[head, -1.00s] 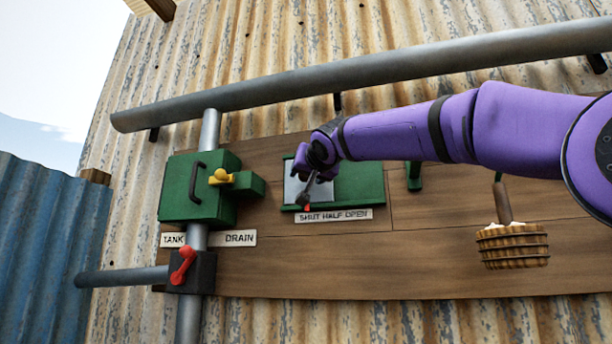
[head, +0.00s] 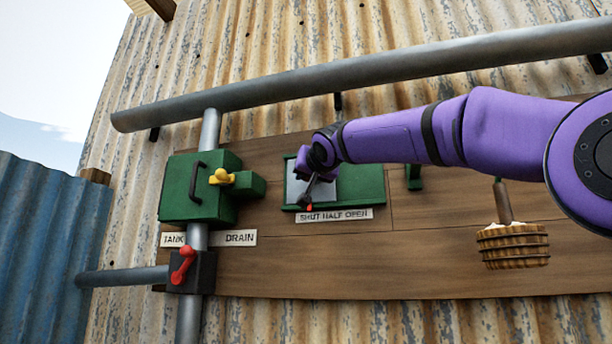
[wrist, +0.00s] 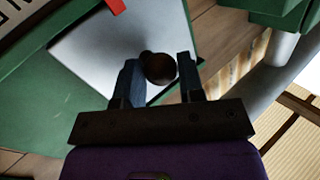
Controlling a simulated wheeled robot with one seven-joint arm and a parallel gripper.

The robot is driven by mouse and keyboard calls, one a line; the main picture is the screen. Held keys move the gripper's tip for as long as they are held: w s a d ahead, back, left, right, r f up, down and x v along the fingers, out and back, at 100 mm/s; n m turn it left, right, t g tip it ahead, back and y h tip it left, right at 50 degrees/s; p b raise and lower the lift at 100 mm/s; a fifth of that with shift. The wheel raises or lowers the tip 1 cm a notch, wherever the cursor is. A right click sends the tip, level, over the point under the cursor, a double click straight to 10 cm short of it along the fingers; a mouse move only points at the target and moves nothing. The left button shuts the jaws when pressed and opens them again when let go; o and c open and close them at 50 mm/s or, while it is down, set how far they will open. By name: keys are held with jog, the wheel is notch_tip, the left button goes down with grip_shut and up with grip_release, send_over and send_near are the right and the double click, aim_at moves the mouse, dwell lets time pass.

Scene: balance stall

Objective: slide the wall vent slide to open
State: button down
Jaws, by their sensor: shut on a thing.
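The vent slide is a pale grey plate (head: 326,188) in a green frame (head: 368,184) on the plank wall; it also fills the upper left of the wrist view (wrist: 95,55). Its dark round knob (wrist: 158,68) sits between the two fingers of my gripper (wrist: 160,78), which is shut on it. In the head view my gripper (head: 307,193) is in front of the plate's left part and hides the knob. A red pointer (head: 309,207) at the plate's lower edge stands above the word SHUT on the SHUT HALF OPEN label (head: 334,215).
A green box (head: 190,188) with a black handle and yellow knob (head: 221,176) is left of the vent. Below it is a red lever (head: 183,264). A thick grey pipe (head: 250,94) runs above. A wooden bucket (head: 512,246) hangs at right.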

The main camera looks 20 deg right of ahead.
jog(key=s+d, duration=0.2)
jog(key=d, duration=0.1)
jog(key=s+d, duration=0.2)
jog(key=d, duration=0.1)
jog(key=s+d, duration=0.3)
jog(key=shift+d, duration=0.3)
jog(key=c, duration=0.8)
grip_release()
jog(key=shift+d, duration=0.15)
jog(key=shift+o, duration=0.2)
jog(key=s, duration=1)
jog(key=shift+s+a, duration=0.3)
jog(key=shift+s, duration=0.1)
